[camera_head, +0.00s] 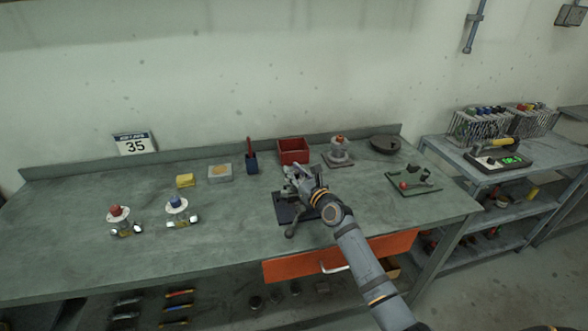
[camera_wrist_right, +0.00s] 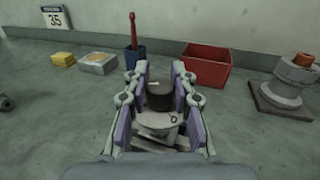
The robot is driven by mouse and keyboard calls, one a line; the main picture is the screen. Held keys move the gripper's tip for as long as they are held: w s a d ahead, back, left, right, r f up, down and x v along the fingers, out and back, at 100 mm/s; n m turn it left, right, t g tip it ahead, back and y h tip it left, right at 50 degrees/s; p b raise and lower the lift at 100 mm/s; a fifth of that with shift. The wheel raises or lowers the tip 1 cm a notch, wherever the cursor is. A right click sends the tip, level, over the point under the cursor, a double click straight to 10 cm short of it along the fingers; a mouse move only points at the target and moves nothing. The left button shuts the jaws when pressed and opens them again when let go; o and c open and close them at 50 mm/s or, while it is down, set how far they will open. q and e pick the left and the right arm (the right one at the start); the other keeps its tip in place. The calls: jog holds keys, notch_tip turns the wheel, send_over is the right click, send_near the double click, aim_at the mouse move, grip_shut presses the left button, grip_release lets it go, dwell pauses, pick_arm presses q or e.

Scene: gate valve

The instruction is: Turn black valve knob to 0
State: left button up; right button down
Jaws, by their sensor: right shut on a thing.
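The black valve knob (camera_wrist_right: 159,96) stands between the fingers of my right gripper in the right wrist view. It has a small light mark on top, and a pale round plate with a dark mark lies in front of it. My right gripper (camera_wrist_right: 160,92) is shut on the knob, one finger on each side. In the head view my right gripper (camera_head: 300,178) is over the valve's dark base plate (camera_head: 284,210) and hides the knob. The mark's reading is too small to tell. My left gripper does not show.
A red-knobbed valve (camera_head: 116,211) and a blue-knobbed valve (camera_head: 177,204) stand at the left. Behind are a red bin (camera_head: 293,150), a blue holder (camera_head: 252,162) and a grey valve (camera_head: 338,152). A green mat (camera_head: 413,184) lies right. An orange drawer (camera_head: 300,263) is below.

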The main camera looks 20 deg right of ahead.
jog(key=shift+a+r+m+h+p, duration=0.15)
jog(key=shift+m+h+p, duration=0.75)
jog(key=shift+p, duration=1.2)
jog(key=shift+d+r+m+h+p, duration=0.15)
jog(key=shift+m+h+p, duration=0.35)
jog(key=shift+h+p, duration=1.2)
jog(key=shift+a+r+m+h+p, duration=0.15)
jog(key=shift+m+h+p, duration=0.55)
jog(key=shift+p, duration=1.75)
jog(key=shift+w+f+m+h, duration=0.1)
jog(key=shift+f+m+h, duration=0.15)
jog(key=shift+m+h, duration=0.4)
jog(key=shift+f+m+g+h, duration=0.25)
jog(key=shift+g+h, duration=0.15)
jog(key=shift+h, duration=0.35)
jog(key=shift+f+m+g+h+b, duration=0.2)
jog(key=shift+m+g+h+b, duration=0.55)
jog(key=shift+h, duration=0.35)
jog(key=shift+d+m+g+h+b, duration=0.2)
jog(key=shift+m+g+h+b, duration=0.15)
jog(key=shift+m+h+b, duration=0.55)
jog(key=shift+r, duration=0.25)
